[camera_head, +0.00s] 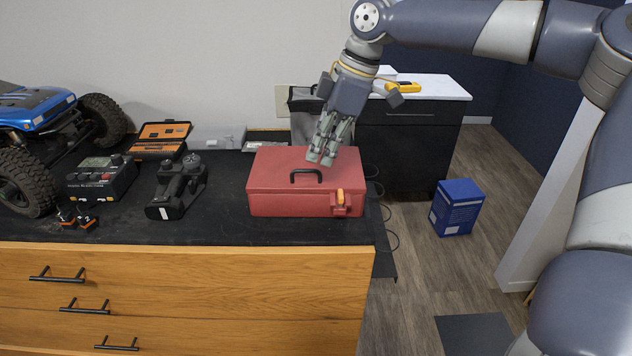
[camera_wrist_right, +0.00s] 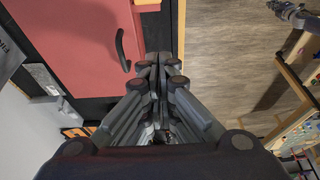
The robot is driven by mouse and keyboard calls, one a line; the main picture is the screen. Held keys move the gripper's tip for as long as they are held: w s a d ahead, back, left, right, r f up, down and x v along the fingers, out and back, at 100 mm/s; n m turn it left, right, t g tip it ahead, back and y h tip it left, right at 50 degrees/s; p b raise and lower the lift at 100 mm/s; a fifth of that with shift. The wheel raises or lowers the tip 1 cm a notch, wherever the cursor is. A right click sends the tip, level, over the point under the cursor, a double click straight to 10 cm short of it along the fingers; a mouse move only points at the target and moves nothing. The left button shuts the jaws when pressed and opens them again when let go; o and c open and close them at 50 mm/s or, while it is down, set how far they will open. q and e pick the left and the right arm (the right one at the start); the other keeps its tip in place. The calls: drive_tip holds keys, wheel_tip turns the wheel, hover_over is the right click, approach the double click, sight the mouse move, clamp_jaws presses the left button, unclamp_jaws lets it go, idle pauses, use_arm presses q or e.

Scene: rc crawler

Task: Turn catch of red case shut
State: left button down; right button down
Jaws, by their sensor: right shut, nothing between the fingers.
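The red case (camera_head: 275,200) sits with its lid down at the right end of the black worktop. Its black handle (camera_head: 306,175) is on the lid. An orange catch (camera_head: 340,196) stands upright at the right of its front face. My right gripper (camera_head: 322,158) is above the rear right part of the lid, shut and empty, pointing down. In the right wrist view the closed fingers (camera_wrist_right: 158,65) show beside the red case (camera_wrist_right: 75,45) and its handle (camera_wrist_right: 123,50). The catch is not clear there. My left gripper is not in view.
A blue RC crawler (camera_head: 35,110), a charger (camera_head: 100,178), a controller (camera_head: 178,187) and an open orange tool box (camera_head: 162,140) stand left of the case. A blue box (camera_head: 457,207) is on the floor to the right. The worktop's front edge runs just before the case.

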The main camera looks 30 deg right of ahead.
sight(340, 200)
wheel_tip(340, 200, down, 9)
drive_tip(key=d+p, duration=0.1)
drive_tip(key=p, duration=0.3)
drive_tip(key=shift+s, duration=0.3)
drive_tip(key=shift+w, duration=0.15)
